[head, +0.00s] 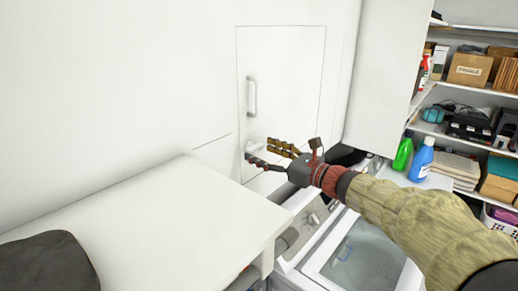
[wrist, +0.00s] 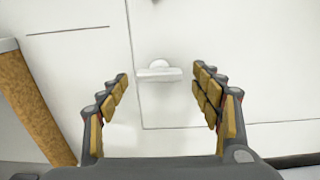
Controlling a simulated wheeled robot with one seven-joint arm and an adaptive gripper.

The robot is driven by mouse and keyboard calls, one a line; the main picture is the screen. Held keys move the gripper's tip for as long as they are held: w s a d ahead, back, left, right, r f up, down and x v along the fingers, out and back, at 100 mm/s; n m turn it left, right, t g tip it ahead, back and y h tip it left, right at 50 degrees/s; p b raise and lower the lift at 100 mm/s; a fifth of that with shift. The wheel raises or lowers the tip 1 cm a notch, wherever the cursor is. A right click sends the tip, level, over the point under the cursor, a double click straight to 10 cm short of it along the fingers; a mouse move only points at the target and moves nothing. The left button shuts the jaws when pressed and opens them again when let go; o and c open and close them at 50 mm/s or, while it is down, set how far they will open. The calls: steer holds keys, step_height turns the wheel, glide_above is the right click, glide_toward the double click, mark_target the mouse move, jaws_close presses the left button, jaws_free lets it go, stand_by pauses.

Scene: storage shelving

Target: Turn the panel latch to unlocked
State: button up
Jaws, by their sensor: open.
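A white panel (head: 283,75) with a thin dark outline is set in the white wall. It has a vertical bar handle (head: 252,97). The panel latch (wrist: 159,74) is a small white lever on a round base near the panel's lower left corner, and its lever lies horizontal in the wrist view. In the head view my gripper partly covers the latch. My gripper (wrist: 160,92) is open and empty, its fingers either side of the latch in the wrist view. The fingers look apart from the latch; the exact distance is unclear.
A white counter (head: 130,220) with a dark object (head: 45,265) stands at left. A white washing machine (head: 330,235) is below my arm. Green (head: 403,154) and blue (head: 421,160) bottles and loaded shelves (head: 480,95) are at right. The wall around the latch is clear.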

steer(key=shift+x, duration=0.9)
steer(key=c, duration=0.3)
steer(key=shift+s, duration=0.1)
steer(key=c, duration=0.7)
steer(key=shift+c, duration=0.8)
